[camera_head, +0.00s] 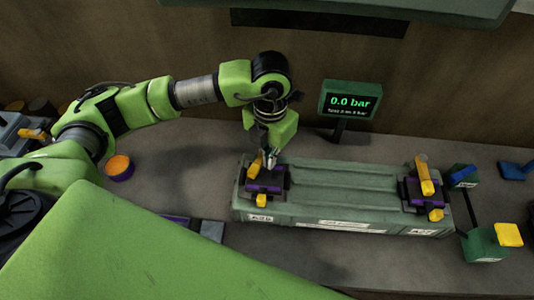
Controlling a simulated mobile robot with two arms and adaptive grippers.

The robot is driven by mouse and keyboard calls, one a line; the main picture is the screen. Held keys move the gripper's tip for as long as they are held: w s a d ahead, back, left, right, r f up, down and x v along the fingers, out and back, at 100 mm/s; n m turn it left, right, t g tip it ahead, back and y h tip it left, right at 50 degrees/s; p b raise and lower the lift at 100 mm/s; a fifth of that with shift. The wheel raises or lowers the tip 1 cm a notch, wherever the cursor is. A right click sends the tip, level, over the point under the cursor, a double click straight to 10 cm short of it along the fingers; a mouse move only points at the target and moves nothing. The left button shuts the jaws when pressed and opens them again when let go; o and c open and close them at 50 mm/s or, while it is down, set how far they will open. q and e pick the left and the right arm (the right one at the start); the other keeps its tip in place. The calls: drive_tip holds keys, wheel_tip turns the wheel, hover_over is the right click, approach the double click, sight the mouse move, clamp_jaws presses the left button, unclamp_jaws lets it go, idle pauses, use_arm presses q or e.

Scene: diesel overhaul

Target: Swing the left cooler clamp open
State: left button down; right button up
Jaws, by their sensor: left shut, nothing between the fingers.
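The grey-green cooler (340,180) lies lengthwise on the bench. The left cooler clamp (264,186) is a dark purple block with a yellow lever (254,168) and a yellow tab at its front. My left gripper (268,160) is shut and empty, pointing down at the back of this clamp, right beside the lever. I cannot tell whether it touches the lever. The right cooler clamp (418,193) has a yellow lever (424,175) standing up from it. My right gripper is not in view.
A display (350,101) reading 0.0 bar stands behind the cooler. Green fixtures with blue and yellow parts (487,243) stand at the right. A purple cup with orange contents (119,167) is at the left. The bench between cup and cooler is clear.

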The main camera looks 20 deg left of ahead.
sight(257, 158)
use_arm(q)
drive_tip(key=shift+s+a, duration=0.25)
drive_tip(key=shift+a, duration=0.45)
drive_tip(key=shift+w+a+b, duration=0.1)
drive_tip(key=shift+a+b, duration=0.45)
drive_tip(key=shift+a, duration=0.35)
drive_tip(key=shift+w+a+b, duration=0.25)
drive_tip(key=shift+a+b, duration=0.15)
drive_tip(key=shift+a, duration=0.25)
